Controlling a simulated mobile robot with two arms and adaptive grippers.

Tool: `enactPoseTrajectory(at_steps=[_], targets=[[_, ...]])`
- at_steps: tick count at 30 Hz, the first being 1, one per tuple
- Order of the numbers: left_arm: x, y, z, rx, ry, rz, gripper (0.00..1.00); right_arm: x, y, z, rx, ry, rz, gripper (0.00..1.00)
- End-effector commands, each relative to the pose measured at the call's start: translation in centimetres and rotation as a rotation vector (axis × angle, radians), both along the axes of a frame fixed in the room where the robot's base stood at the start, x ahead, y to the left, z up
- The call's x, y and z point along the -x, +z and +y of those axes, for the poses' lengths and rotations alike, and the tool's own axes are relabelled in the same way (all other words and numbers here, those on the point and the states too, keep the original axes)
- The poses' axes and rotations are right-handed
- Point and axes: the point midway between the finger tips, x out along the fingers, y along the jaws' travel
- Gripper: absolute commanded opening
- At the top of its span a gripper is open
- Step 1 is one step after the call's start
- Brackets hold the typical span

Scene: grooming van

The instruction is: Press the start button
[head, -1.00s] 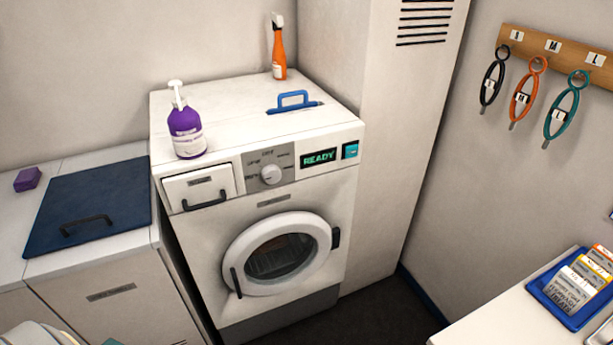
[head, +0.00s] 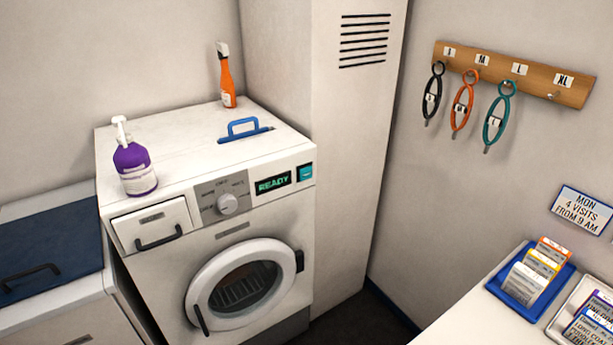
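The washing machine (head: 155,265) stands at the middle left in the head view, with its round door (head: 240,287) closed. Its panel has a dial (head: 228,204), a display (head: 273,184) reading READY in green, and a teal square button (head: 305,172) at the panel's right end. I take this teal button to be the start button; its marking is too small to read. The detergent drawer (head: 152,226) at the panel's left looks shut. Neither of my grippers is in view.
A counter (head: 470,315) with a blue card tray (head: 533,300) is at lower right.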

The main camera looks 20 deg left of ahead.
Motion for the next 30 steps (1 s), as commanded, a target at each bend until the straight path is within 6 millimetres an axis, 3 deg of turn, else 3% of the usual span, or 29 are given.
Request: enactPoseTrajectory(at_steps=[1,4,30], targets=[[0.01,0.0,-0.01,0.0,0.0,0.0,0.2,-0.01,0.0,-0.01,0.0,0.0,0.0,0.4],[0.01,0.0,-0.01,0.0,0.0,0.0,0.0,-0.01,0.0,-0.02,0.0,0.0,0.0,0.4],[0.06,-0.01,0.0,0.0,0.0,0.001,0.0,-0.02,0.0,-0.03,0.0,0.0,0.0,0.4]])
